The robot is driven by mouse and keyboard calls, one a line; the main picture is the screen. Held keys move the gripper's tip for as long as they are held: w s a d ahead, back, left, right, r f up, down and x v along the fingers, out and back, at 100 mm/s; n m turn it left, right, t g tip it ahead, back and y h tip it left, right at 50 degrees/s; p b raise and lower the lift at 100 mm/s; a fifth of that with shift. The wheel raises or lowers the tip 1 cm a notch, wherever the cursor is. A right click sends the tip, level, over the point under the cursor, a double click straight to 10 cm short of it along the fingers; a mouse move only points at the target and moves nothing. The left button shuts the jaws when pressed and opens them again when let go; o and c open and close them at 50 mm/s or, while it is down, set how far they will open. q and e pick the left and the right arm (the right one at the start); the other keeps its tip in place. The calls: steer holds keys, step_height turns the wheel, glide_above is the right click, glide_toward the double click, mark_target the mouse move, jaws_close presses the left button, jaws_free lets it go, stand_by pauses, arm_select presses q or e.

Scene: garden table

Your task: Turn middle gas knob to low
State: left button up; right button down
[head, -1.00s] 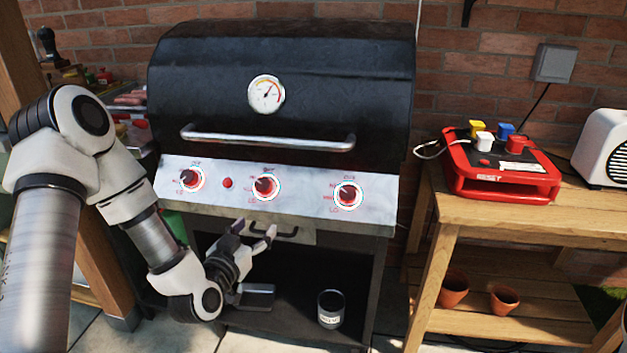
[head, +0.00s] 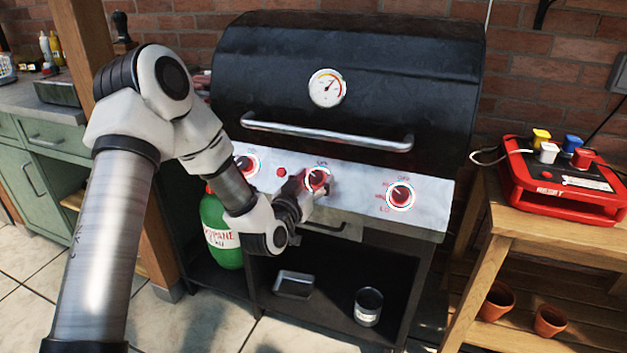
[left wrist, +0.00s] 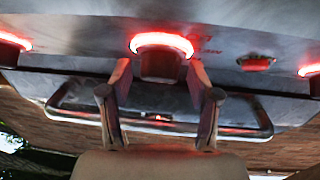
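The middle gas knob (head: 317,178) is red with a lit red ring, on the grill's silver control panel (head: 355,192). It also shows in the left wrist view (left wrist: 161,66). My left gripper (head: 308,185) is at this knob, and in the left wrist view its two fingers (left wrist: 160,75) stand on either side of it. The fingers are spread, with a small gap seen beside the knob; contact is not clear. The knob's pointer is hard to read behind the gripper. The left knob (head: 247,166) and right knob (head: 400,195) flank it. My right gripper is out of view.
The black grill lid (head: 350,70) with its long handle (head: 325,133) is above the panel. A small red button (head: 281,172) lies between the left and middle knobs. A green propane tank (head: 220,228) stands below left. A wooden table (head: 540,230) is at right.

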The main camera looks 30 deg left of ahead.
arm_select(q)
steer(key=c, duration=0.8)
